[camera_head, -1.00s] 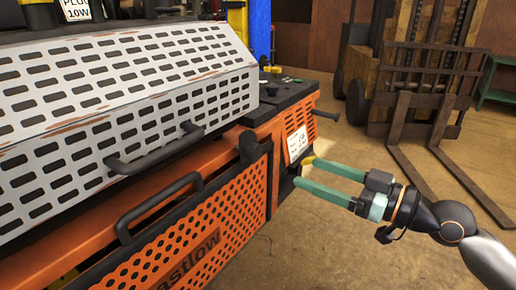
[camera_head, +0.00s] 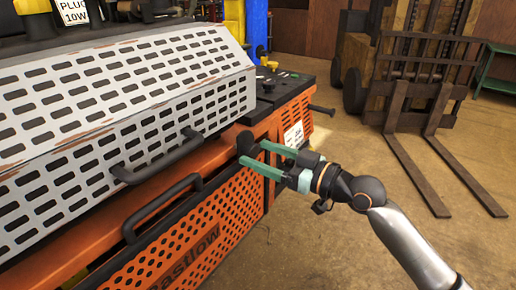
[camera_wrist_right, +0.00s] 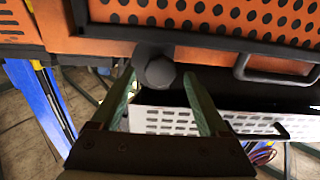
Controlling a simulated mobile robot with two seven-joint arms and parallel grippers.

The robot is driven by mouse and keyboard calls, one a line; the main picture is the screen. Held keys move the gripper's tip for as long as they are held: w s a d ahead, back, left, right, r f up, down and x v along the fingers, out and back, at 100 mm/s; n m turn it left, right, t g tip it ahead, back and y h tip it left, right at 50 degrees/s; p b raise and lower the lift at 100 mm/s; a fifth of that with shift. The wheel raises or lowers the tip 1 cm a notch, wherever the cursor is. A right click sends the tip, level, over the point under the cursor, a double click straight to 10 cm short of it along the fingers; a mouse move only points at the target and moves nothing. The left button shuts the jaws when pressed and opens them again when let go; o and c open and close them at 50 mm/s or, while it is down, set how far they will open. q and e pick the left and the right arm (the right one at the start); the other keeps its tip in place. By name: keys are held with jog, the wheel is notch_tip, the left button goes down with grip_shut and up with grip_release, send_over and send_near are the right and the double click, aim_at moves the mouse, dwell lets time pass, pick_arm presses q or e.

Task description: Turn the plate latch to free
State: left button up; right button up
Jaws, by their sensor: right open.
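The plate latch appears to be the dark rounded knob (camera_head: 246,142) at the upper right corner of the orange perforated plate (camera_head: 212,225). In the right wrist view the knob (camera_wrist_right: 157,70) is at the upper middle, beside the plate's edge. My right gripper (camera_head: 252,153) is open and empty, with its green fingers reaching to the knob from the right. In the wrist view the fingertips (camera_wrist_right: 158,77) lie on either side of the knob. I cannot tell whether they touch it. My left gripper is not in view.
A white slotted cover (camera_head: 120,100) with a black handle (camera_head: 155,160) is left of the knob. Another black handle (camera_head: 160,205) is on the orange plate. A black rod (camera_head: 321,109) sticks out at right. A forklift (camera_head: 410,90) stands behind on open floor.

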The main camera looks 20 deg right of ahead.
jog(key=shift+w+a, duration=0.4)
jog(key=shift+w, duration=0.1)
grip_shut()
dwell(0.4)
